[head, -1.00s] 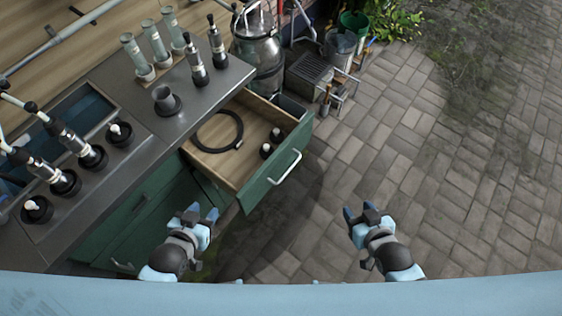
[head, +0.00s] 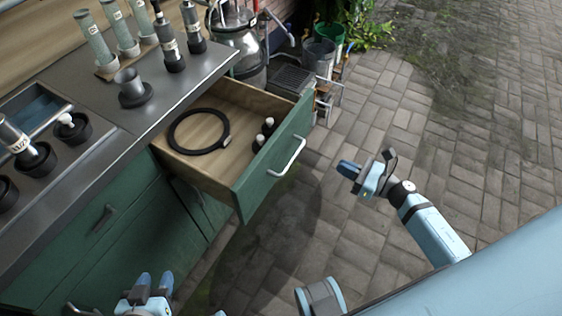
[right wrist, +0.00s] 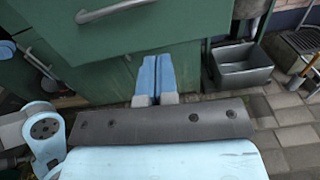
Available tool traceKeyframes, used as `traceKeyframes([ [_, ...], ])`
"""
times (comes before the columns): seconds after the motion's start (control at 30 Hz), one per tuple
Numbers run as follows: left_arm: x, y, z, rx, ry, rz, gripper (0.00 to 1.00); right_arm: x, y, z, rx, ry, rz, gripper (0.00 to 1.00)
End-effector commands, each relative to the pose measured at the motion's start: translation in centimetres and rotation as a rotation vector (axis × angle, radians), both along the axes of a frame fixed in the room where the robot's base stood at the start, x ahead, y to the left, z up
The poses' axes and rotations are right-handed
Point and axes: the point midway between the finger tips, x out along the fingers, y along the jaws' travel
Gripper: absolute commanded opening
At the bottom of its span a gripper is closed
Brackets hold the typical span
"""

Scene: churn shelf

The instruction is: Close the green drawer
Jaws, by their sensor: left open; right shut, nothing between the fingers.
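The green drawer (head: 272,168) stands pulled out from the bench in the head view, its silver handle (head: 288,157) on the front face. It holds a black hose ring (head: 198,131) and small black pieces with white tops (head: 263,134). My right gripper (head: 348,169) is shut and empty, right of the drawer front and apart from it. In the right wrist view its blue fingers (right wrist: 155,76) are together, below a green front with a handle (right wrist: 112,10). My left gripper (head: 154,283) is open and empty at the bottom left, below the drawer, near the green cabinet.
The steel bench top (head: 190,80) carries a grey cup (head: 131,86) and several tubes. A milk can (head: 238,42) and buckets (head: 319,56) stand behind the drawer. The paved floor right of it is clear. A grey metal tub (right wrist: 241,66) shows in the right wrist view.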

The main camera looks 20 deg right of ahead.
Motion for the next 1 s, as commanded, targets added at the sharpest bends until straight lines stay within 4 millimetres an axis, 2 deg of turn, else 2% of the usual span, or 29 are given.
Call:
traceKeyframes([
  [0.13,0.1,-0.1,0.3,-0.004,-0.006,-0.002,0.43,0.6,0.2,-0.3,-0.051,-0.029,0.018,0.00],
  [0.27,0.2,-0.2,0.7,-0.005,-0.012,-0.002,0.43,2.0,1.3,-0.2,-0.047,-0.029,0.018,0.00],
  [0.7,0.0,-0.1,-0.1,0.005,0.003,-0.001,0.43,9.0,6.9,-0.2,-0.044,-0.027,0.015,0.00],
  [1.0,0.1,0.0,0.0,0.005,0.002,-0.001,0.43,11.0,8.4,-0.3,-0.044,-0.023,0.015,0.00],
])
